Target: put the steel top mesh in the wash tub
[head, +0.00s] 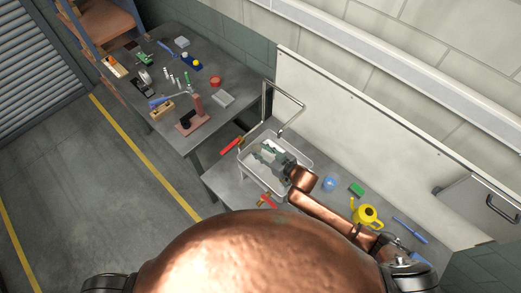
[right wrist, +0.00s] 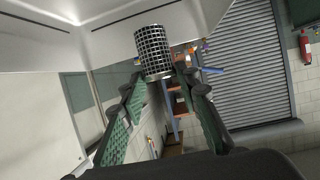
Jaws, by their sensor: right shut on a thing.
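The steel top mesh (right wrist: 153,52) is a dark perforated cylinder with a plain band at its lower end, seen in the right wrist view between the fingertips. My right gripper (right wrist: 160,78) is shut on it; its green-padded fingers show on both sides. In the head view my right gripper (head: 268,151) is above the pale wash tub (head: 256,178), within its outline. The mesh cannot be made out clearly there, and its height over the tub cannot be told. My left gripper is not in view.
A thin metal frame (head: 285,92) rises at the tub's back. A red-handled tool (head: 231,146) lies left of the tub. Another bench (head: 185,75) holds several small items.

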